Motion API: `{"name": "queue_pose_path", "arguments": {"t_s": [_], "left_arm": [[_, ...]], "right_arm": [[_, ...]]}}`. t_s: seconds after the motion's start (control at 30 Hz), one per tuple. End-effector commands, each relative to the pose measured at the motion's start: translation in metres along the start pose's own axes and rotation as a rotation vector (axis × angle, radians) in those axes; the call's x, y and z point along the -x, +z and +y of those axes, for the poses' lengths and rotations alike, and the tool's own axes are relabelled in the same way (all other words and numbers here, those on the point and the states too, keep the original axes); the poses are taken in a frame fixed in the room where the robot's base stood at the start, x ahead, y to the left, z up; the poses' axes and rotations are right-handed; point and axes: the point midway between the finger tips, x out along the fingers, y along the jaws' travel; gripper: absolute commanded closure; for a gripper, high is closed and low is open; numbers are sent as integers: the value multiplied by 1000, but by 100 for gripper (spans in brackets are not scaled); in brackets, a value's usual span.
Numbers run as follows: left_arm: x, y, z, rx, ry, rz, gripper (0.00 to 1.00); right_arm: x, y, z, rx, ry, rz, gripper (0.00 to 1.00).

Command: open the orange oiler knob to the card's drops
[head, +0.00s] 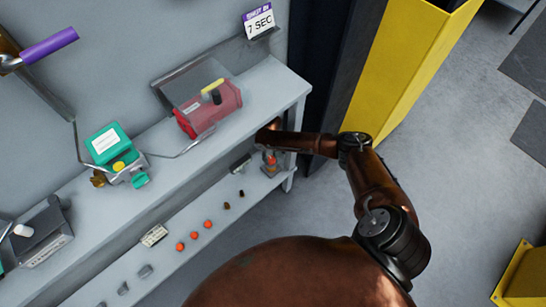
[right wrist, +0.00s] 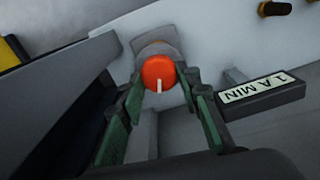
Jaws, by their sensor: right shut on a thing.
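The orange oiler knob (right wrist: 158,71) is round with a white line, which points down in the right wrist view. In the head view the oiler (head: 271,160) stands at the right end of the lower shelf, partly hidden by my arm. My right gripper (right wrist: 165,82) has its green-padded fingers on both sides of the knob and is shut on it; it also shows in the head view (head: 269,146). A dark block with a card reading "1 A MIN" (right wrist: 258,90) stands right of the knob. My left gripper is not in view.
A "7 SEC" card (head: 259,21) stands at the back. A red cylinder under a clear cover (head: 207,105) and a green box (head: 108,142) are on the upper shelf. Orange and dark knobs (head: 194,236) line the lower shelf. A yellow post (head: 395,70) stands at right.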

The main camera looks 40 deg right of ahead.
Motion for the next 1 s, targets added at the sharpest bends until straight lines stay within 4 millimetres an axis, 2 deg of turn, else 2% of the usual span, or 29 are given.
{"name": "queue_pose_path", "arguments": {"t_s": [0.3, 0.43, 0.7, 1.0], "left_arm": [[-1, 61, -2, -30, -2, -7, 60], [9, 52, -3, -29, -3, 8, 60], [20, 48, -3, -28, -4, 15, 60], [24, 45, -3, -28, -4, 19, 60]], "right_arm": [[4, 1, 0, -221, -2, 0, 93], [3, 1, 0, -326, -3, -1, 93], [2, 1, 1, -488, -1, -1, 93], [0, 1, 2, -567, 0, -1, 93]]}}
